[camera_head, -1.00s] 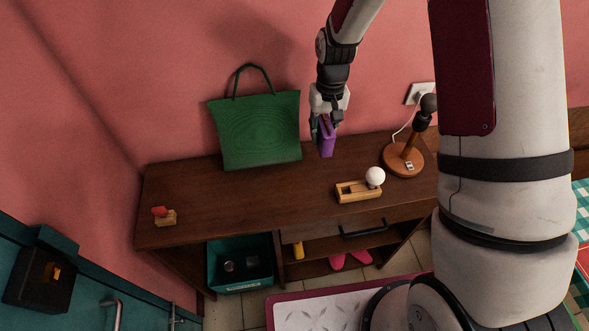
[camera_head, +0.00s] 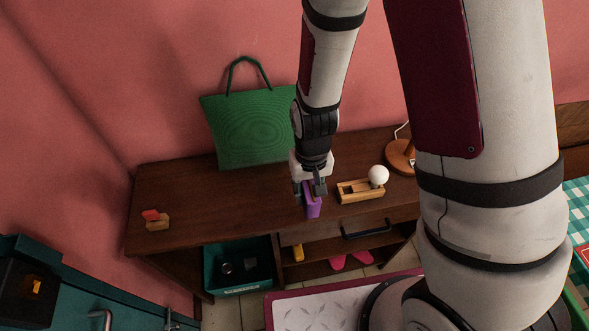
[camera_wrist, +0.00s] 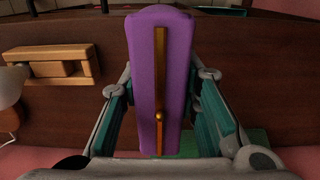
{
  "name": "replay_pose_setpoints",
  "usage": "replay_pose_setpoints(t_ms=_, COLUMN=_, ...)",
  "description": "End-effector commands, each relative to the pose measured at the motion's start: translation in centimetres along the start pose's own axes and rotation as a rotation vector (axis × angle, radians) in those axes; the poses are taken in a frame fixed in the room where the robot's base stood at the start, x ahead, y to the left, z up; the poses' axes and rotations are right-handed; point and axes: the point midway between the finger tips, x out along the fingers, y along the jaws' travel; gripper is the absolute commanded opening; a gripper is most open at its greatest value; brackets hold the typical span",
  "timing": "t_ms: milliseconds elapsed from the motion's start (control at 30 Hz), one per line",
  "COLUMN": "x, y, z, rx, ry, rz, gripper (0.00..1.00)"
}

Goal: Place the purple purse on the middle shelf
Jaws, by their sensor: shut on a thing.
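The purple purse (camera_head: 312,207) is between the fingers of my gripper (camera_head: 310,190), which is shut on it. The purse hangs over the front part of the dark wooden cabinet top; I cannot tell its exact height. In the wrist view the purse (camera_wrist: 160,75) fills the middle, with a gold bar and knob on its edge, and a finger of my gripper (camera_wrist: 160,105) on each side. The cabinet (camera_head: 200,195) has open shelf space below a drawer (camera_head: 345,231). The middle shelf (camera_head: 325,250) shows only in part below that drawer.
A green bag (camera_head: 250,128) stands at the back. A teal bin (camera_head: 238,283), a yellow item (camera_head: 298,253) and pink shoes (camera_head: 349,261) are below. The left of the top is mostly clear.

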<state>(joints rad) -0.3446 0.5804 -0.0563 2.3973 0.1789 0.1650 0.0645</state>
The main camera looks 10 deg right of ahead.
Motion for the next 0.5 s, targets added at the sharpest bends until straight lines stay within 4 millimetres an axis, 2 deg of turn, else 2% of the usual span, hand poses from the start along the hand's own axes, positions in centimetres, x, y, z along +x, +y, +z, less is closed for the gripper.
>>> replay_pose_setpoints(t_ms=100, x=0.2, y=-0.4, z=-3.0, rx=-0.001, ry=0.002, rz=0.0, gripper=0.0)
replay_pose_setpoints(t_ms=300, x=0.6, y=-0.9, z=-7.3, rx=-0.001, ry=0.001, rz=0.0, gripper=0.0)
replay_pose_setpoints(t_ms=500, x=0.8, y=-1.2, z=-9.1, rx=-0.001, ry=-0.001, rz=0.0, gripper=0.0)
